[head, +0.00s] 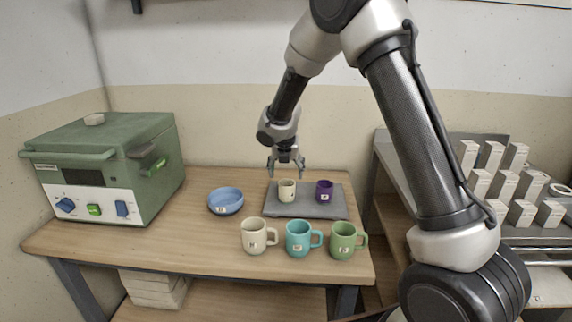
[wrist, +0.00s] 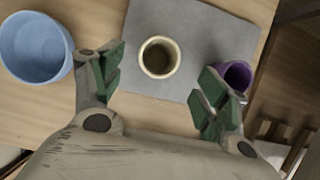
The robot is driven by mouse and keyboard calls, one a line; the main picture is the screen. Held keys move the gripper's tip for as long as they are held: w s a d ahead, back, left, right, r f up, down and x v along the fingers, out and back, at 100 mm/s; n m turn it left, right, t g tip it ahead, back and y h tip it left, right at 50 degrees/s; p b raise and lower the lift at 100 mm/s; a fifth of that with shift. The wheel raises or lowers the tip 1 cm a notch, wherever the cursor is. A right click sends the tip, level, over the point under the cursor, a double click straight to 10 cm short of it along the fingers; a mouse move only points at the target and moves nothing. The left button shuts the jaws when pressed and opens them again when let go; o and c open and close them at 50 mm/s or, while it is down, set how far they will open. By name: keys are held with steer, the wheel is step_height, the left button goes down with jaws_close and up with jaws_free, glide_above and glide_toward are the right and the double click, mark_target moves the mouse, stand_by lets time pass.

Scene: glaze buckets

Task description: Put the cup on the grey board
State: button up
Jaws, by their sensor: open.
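A small cream cup (head: 287,191) stands upright on the left part of the grey board (head: 306,211), with a tag on its front. A small purple cup (head: 325,191) stands upright on the same board, to its right. My gripper (head: 287,170) is open and empty, fingers pointing down, above and near the cream cup. In the wrist view the cream cup (wrist: 159,58) shows from above, just beyond the gap between the open fingers (wrist: 160,75). There the purple cup (wrist: 237,75) is partly hidden behind the right finger, and the grey board (wrist: 205,40) lies beneath both.
A blue bowl (head: 226,201) stands left of the board. Cream (head: 254,237), teal (head: 298,239) and green (head: 343,241) mugs line the table front. A green kiln-like box (head: 105,165) fills the table's left end. White boxes (head: 503,185) stand on the right shelf.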

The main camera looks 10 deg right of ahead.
steer(key=s+d+r+m, duration=0.7)
steer(key=s+r+m, duration=0.1)
steer(key=s+r, duration=0.15)
steer(key=s+d+r+m, duration=0.6)
steer(key=s+r+m, duration=0.3)
steer(key=s, duration=0.2)
steer(key=s+d+m+y, duration=0.1)
steer(key=s+d+m, duration=0.1)
steer(key=s+m, duration=1.3)
steer(key=s, duration=0.5)
steer(key=shift+s+d+r, duration=0.4)
